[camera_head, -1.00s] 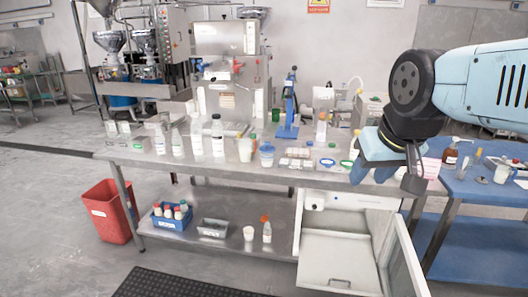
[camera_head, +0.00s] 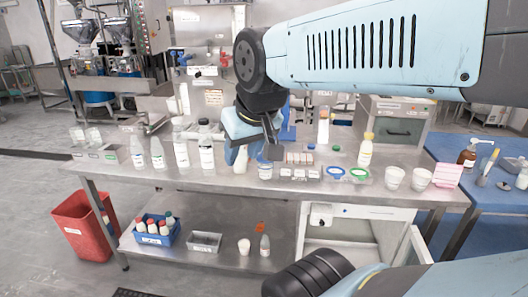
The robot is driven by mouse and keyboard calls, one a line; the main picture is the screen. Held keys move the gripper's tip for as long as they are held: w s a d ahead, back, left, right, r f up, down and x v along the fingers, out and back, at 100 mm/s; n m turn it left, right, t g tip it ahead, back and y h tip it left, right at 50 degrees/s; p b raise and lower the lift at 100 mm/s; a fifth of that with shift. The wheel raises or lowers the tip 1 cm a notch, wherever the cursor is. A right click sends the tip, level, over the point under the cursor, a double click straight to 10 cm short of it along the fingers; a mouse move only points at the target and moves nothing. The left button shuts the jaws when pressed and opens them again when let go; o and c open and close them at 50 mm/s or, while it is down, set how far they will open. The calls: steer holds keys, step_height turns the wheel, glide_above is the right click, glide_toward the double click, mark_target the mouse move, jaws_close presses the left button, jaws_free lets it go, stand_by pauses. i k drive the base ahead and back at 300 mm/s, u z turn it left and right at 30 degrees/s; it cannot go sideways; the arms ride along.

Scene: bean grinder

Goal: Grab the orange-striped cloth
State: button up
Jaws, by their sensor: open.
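A small pinkish, faintly striped flat thing (camera_head: 447,175) lies at the right end of the steel table (camera_head: 330,187). It may be the orange-striped cloth, but its stripes are too small to tell their colour. My gripper (camera_head: 257,156) is open and points down over the middle of the table, among the bottles and cups. It is well to the left of the pinkish thing. I cannot tell whether it touches any of the items behind its fingers.
White cups (camera_head: 394,178) stand just left of the pinkish thing. A yellowish bottle (camera_head: 365,150) and green-rimmed dish (camera_head: 358,174) are nearby. Tall bottles (camera_head: 206,147) stand left of my gripper. A blue table (camera_head: 500,210) adjoins on the right. A red bin (camera_head: 83,225) is on the floor.

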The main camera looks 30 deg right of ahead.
mark_target(298, 158)
steer(key=z, duration=0.4)
steer(key=i, duration=1.05)
steer(key=z, duration=0.9)
steer(key=k, duration=0.85)
steer(key=z, duration=0.15)
steer(key=i, duration=0.9)
steer(key=u, duration=0.1)
